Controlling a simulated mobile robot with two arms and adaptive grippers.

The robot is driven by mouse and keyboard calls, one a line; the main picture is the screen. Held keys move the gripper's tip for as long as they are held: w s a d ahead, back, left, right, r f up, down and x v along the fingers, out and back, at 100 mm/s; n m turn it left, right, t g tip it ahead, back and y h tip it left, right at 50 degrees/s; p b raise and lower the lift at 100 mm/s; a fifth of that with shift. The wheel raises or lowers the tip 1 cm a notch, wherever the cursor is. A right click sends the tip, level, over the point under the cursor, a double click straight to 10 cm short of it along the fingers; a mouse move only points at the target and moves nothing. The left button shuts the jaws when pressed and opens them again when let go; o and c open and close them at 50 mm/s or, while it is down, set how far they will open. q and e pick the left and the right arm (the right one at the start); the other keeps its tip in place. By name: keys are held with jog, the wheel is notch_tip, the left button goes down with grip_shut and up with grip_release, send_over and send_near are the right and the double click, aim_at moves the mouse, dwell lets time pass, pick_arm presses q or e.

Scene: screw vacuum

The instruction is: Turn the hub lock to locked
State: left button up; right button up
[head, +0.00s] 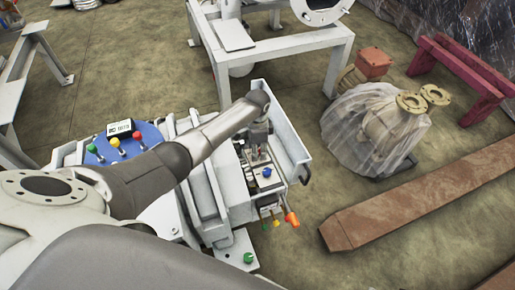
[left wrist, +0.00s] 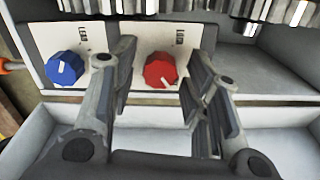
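Two faceted knobs with white pointer marks sit on a pale panel in the left wrist view: a red knob (left wrist: 161,70) and a blue knob (left wrist: 65,68). My left gripper (left wrist: 162,62) is open, with one finger on each side of the red knob and visible gaps. The blue knob is outside the left finger. In the head view, my left gripper (head: 258,150) is over the panel, near the blue knob (head: 266,172). The red knob is hidden there. My right gripper is not in view.
The panel sits in a pale, walled housing (head: 287,130). An orange handle (head: 291,219) sticks out at its front. A blue round panel (head: 125,143) with colored knobs is to the left. A wrapped machine (head: 365,130) and a rusty beam (head: 420,205) are on the right floor.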

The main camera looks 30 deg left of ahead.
pick_arm(q)
jog(key=c, duration=0.7)
jog(key=shift+c, duration=0.2)
jog(key=shift+r, duration=0.1)
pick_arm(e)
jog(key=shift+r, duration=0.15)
